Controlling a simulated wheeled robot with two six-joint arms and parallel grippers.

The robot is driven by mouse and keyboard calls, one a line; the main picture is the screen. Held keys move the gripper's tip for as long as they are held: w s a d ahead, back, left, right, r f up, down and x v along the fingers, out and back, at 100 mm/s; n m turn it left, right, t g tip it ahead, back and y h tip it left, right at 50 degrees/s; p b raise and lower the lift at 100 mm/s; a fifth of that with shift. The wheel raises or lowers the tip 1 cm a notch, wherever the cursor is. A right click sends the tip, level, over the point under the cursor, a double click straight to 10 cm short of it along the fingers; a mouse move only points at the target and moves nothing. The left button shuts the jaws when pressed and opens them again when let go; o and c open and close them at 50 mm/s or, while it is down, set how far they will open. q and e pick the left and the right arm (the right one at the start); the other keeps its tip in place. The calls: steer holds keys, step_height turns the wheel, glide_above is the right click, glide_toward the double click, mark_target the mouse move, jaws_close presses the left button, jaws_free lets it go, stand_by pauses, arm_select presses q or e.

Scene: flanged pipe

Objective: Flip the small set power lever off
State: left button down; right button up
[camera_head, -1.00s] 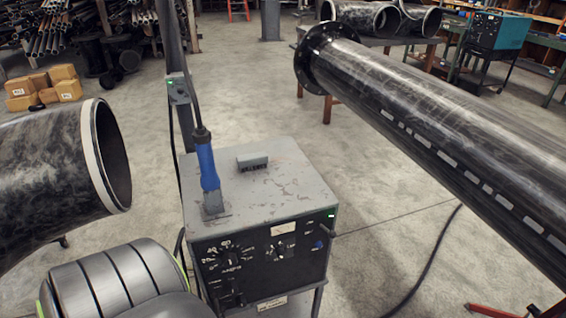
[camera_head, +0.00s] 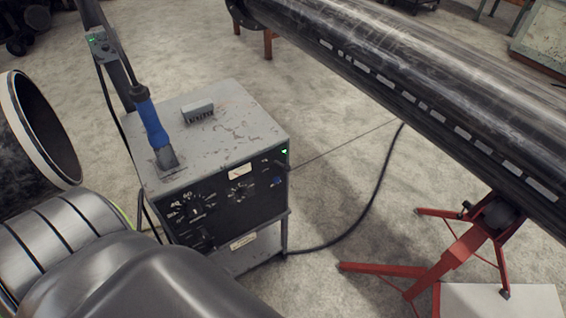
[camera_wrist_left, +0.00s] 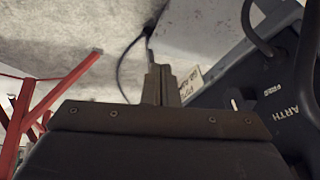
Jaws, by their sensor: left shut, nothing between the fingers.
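The small grey power set (camera_head: 236,125) stands left of centre in the head view, its black front panel with dials facing me. A small lever (camera_head: 281,165) sticks out at the panel's upper right, just under a lit green lamp (camera_head: 284,152). In the head view my arm hides the lower left, and the fingers do not show. My right gripper is out of view.
A blue-handled torch (camera_head: 152,125) stands on the set's top. A long black pipe (camera_head: 400,80) crosses the upper right above a red stand (camera_head: 450,255). A black cable (camera_head: 375,195) runs over the floor. Another pipe end (camera_head: 40,130) is at the left.

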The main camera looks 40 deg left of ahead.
arm_select(q)
steer(key=w+a+r+m+t+p, duration=0.1)
steer(key=w+r+t+p, duration=0.1)
steer(key=w+r, duration=0.7)
steer(key=w+d+r+m+t+h+p, duration=0.1)
steer(key=w+d+r+m, duration=0.1)
steer(key=r, duration=0.9)
steer(key=w+d+r+m+t+p, duration=0.1)
steer(key=w+d+r+t, duration=0.1)
steer(key=r, duration=0.9)
steer(key=w+d+r+m+t+h+p, duration=0.1)
steer(key=w+d+r+m+t, duration=0.1)
steer(key=r, duration=0.9)
steer(key=shift+r+m+h+p, duration=0.3)
steer(key=shift+w, duration=0.15)
steer(key=p, duration=0.2)
glide_above(281, 165)
steer(key=s+d, duration=0.5)
step_height(281, 165, down, 5)
steer(key=f, duration=0.1)
steer(key=a+f, duration=0.1)
steer(key=w+f, duration=0.1)
steer(key=shift+w+a+f, duration=0.1)
steer(key=shift+a+f, duration=0.1)
steer(key=shift+a, duration=0.1)
steer(key=shift+f, duration=0.1)
